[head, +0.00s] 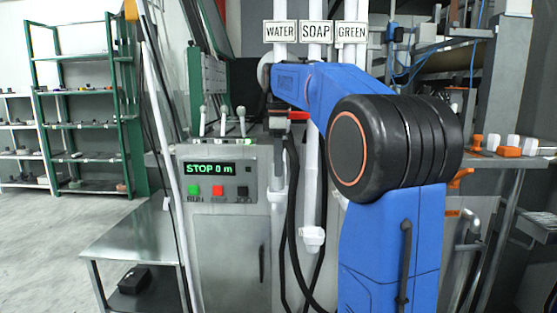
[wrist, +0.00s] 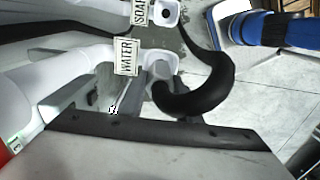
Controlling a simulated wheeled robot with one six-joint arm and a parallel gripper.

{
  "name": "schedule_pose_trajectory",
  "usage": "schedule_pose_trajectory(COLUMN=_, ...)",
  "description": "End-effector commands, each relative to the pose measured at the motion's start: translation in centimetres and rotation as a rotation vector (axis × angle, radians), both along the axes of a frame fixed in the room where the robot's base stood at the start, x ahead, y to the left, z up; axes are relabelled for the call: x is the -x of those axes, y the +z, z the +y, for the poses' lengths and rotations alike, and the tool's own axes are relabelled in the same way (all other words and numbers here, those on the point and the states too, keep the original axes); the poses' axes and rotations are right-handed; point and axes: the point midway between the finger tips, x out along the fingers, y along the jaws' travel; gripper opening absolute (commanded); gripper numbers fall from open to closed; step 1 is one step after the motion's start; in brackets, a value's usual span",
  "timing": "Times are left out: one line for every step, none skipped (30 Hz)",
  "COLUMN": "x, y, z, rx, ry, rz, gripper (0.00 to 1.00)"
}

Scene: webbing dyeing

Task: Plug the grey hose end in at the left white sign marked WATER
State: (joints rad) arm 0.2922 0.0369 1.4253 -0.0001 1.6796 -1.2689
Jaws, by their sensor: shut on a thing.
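The white WATER sign (head: 280,31) is the leftmost of three signs at the top of the head view. In the wrist view a WATER sign (wrist: 125,57) stands beside a white pipe fitting (wrist: 162,60). My gripper (head: 279,122) is below the WATER sign in the head view, partly hidden by my blue arm. It is shut on the grey hose end (wrist: 157,78), next to that fitting. A thick black hose (wrist: 212,88) curves away from the end. I cannot tell whether the end touches or enters the fitting.
The SOAP sign (head: 316,31) and GREEN sign (head: 352,31) hang to the right. White pipes and dark hoses (head: 292,200) run down close by. A control cabinet (head: 228,215) reading STOP 0 m stands left of the pipes. Floor is clear at far left.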

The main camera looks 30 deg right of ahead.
Motion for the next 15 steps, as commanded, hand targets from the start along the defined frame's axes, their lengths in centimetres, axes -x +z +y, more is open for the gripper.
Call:
schedule_pose_trajectory(x=0.0, y=-0.3, z=0.0, rx=-0.001, ry=0.0, rz=0.001, gripper=0.03)
schedule_pose_trajectory(x=0.0, y=-0.5, z=0.0, rx=-0.001, ry=0.0, rz=0.001, gripper=0.03)
schedule_pose_trajectory(x=0.0, y=-0.7, z=0.0, rx=-0.001, ry=0.0, rz=0.001, gripper=0.03)
schedule_pose_trajectory(x=0.0, y=-0.8, z=0.0, rx=0.0, ry=0.0, rz=0.0, gripper=0.03)
schedule_pose_trajectory(x=0.0, y=-1.0, z=0.0, rx=0.0, ry=0.0, rz=0.0, gripper=0.03)
schedule_pose_trajectory(x=0.0, y=-1.2, z=0.0, rx=0.0, ry=0.0, rz=0.0, gripper=0.03)
schedule_pose_trajectory(x=0.0, y=-1.4, z=0.0, rx=0.0, ry=0.0, rz=0.0, gripper=0.03)
schedule_pose_trajectory(x=0.0, y=-1.5, z=0.0, rx=-0.001, ry=0.0, rz=0.001, gripper=0.03)
schedule_pose_trajectory(x=0.0, y=-1.7, z=0.0, rx=-0.001, ry=0.0, rz=0.001, gripper=0.03)
schedule_pose_trajectory(x=0.0, y=-1.9, z=0.0, rx=-0.001, ry=0.0, rz=0.001, gripper=0.03)
schedule_pose_trajectory(x=0.0, y=-2.0, z=0.0, rx=0.0, ry=0.0, rz=0.0, gripper=0.03)
schedule_pose_trajectory(x=0.0, y=-2.1, z=0.0, rx=0.0, ry=0.0, rz=0.0, gripper=0.03)
schedule_pose_trajectory(x=0.0, y=-2.2, z=0.0, rx=0.001, ry=0.0, rz=-0.001, gripper=0.03)
schedule_pose_trajectory(x=0.0, y=-2.3, z=0.0, rx=0.001, ry=0.0, rz=-0.001, gripper=0.03)
schedule_pose_trajectory(x=0.0, y=-2.4, z=0.0, rx=0.001, ry=0.0, rz=-0.001, gripper=0.03)
